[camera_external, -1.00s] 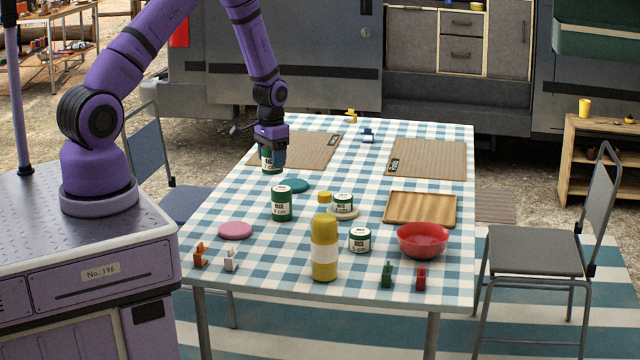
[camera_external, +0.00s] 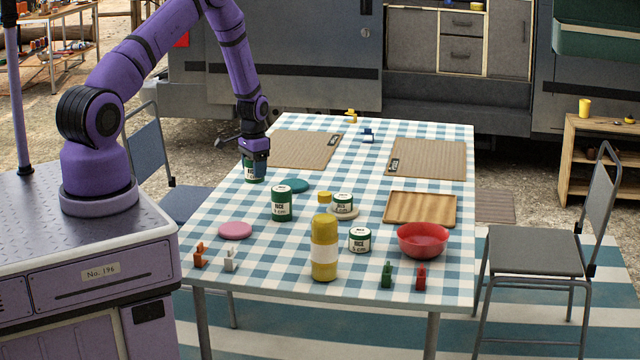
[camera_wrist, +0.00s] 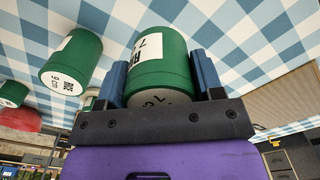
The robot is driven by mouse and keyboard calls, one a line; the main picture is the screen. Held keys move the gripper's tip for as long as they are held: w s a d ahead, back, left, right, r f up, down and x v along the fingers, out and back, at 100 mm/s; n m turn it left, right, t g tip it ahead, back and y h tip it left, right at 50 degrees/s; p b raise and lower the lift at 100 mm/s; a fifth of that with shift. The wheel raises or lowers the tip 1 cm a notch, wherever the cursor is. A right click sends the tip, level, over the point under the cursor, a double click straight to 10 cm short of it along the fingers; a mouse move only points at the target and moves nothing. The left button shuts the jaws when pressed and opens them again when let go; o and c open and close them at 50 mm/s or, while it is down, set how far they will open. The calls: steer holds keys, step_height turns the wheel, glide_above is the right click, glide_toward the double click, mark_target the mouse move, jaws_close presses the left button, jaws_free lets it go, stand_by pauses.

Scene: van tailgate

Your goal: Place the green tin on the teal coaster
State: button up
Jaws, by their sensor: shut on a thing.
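My gripper (camera_external: 254,158) is shut on a green tin (camera_external: 253,174) with a white label, held by the far left edge of the table. In the wrist view the same tin (camera_wrist: 163,62) sits between the two blue fingers. The teal coaster (camera_external: 293,185) lies flat on the cloth, to the right of and slightly nearer than the held tin, with nothing on it. Another tall green tin (camera_external: 281,204) stands just in front of the coaster; it also shows in the wrist view (camera_wrist: 72,60). Whether the held tin touches the table is hard to tell.
A pink coaster (camera_external: 235,230), a yellow bottle (camera_external: 324,258), short tins (camera_external: 359,240), a red bowl (camera_external: 423,246) and a wooden tray (camera_external: 420,222) stand on the checked table. Woven mats (camera_external: 428,160) lie at the back.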

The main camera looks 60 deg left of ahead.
steer(key=shift+w+f, duration=0.25)
steer(key=shift+w, duration=0.1)
steer(key=w+a, duration=0.1)
steer(key=w, duration=0.4)
steer(key=w+a+f, duration=0.1)
steer(key=w, duration=0.4)
steer(key=w+a, duration=0.1)
steer(key=w, duration=0.3)
steer(key=shift+w+a+f, duration=0.2)
steer(key=shift+w+a, duration=0.2)
steer(key=shift+f, duration=1.75)
steer(key=o, duration=0.5)
steer(key=shift+f, duration=0.15)
steer(key=o, duration=0.5)
step_height(320, 180, up, 12)
steer(key=shift+r, duration=0.15)
